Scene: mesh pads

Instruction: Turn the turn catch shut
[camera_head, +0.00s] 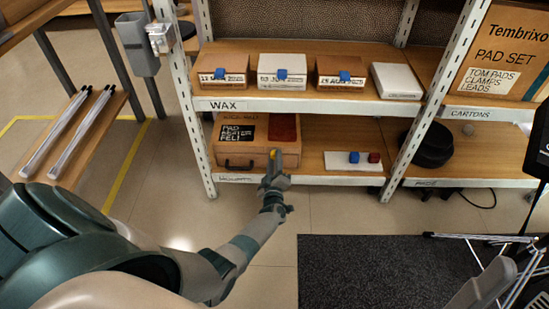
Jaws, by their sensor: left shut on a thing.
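A brown case (229,153) with a dark label and a dark red panel on top sits on the lower shelf. A dark handle (237,164) is on the left of its front. My left gripper (275,165) reaches up to the right part of the case's front and is shut on the turn catch. A small yellow bit (272,154) shows at the fingertips and seems to be part of the catch. The fingers hide most of the catch, so its angle cannot be told. My right gripper does not show clearly.
Several small boxes (282,73) stand on the shelf above. A white board (351,167) with a blue and a red block lies right of the case. Shelf posts (397,153) flank the bay. A dark mat (380,268) and metal stands are at lower right.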

